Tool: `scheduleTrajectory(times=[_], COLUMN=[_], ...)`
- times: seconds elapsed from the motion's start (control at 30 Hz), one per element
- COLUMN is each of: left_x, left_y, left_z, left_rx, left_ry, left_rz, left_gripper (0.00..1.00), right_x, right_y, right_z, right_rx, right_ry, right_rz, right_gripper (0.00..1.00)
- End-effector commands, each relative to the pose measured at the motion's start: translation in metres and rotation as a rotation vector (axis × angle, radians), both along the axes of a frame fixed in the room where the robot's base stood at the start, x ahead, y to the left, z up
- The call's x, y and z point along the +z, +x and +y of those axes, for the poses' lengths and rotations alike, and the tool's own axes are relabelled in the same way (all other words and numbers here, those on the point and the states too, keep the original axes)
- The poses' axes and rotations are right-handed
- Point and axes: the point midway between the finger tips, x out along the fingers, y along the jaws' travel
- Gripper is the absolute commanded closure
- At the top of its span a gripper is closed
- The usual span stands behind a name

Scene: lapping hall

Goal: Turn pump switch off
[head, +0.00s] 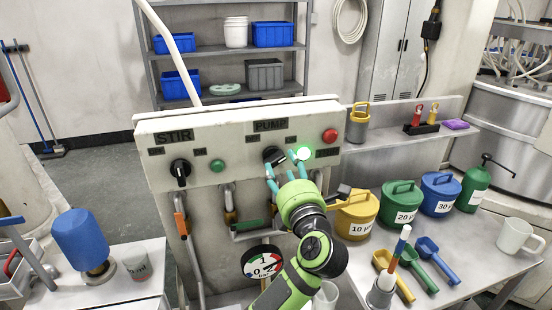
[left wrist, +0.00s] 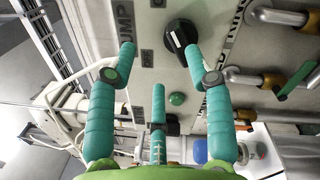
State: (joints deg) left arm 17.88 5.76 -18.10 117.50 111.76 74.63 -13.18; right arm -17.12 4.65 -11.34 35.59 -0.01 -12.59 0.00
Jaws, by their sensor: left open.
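The pump switch (head: 273,155) is a black rotary knob under the PUMP label on a cream control panel (head: 212,130). My left gripper (head: 284,166), with teal fingers, is open in front of it and partly covers it. The left wrist view shows the knob (left wrist: 181,38) with a white mark, near the tip of the right-hand finger; I cannot tell whether they touch. My right gripper is not in view.
The STIR knob (head: 180,171) and an unlit green lamp (head: 217,165) are left on the panel. A red button (head: 330,135) is at right. Pipes and a gauge (head: 262,261) sit below. Coloured canisters and scoops stand on the right table (head: 460,242).

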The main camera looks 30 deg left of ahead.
Motion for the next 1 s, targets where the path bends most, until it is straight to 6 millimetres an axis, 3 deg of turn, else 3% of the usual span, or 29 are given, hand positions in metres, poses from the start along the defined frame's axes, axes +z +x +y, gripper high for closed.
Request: scheduleTrajectory(times=[0.13,0.6,0.97,1.0], left_x=[-0.011,-0.011,-0.014,-0.014], left_y=[0.004,0.043,0.047,0.047], left_z=[0.004,0.051,0.056,0.056], left_rx=[0.02,0.022,0.021,0.021], left_ry=[-0.07,-0.074,-0.076,-0.076], left_rz=[0.044,0.049,0.047,0.047], left_gripper=[0.48,0.48,0.48,0.64], right_x=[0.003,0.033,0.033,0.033], right_y=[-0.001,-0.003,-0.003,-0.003], right_z=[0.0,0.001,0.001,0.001], right_rx=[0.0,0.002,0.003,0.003], right_ry=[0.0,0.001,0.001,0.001], right_rz=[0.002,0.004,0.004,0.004], right_gripper=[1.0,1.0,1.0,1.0])
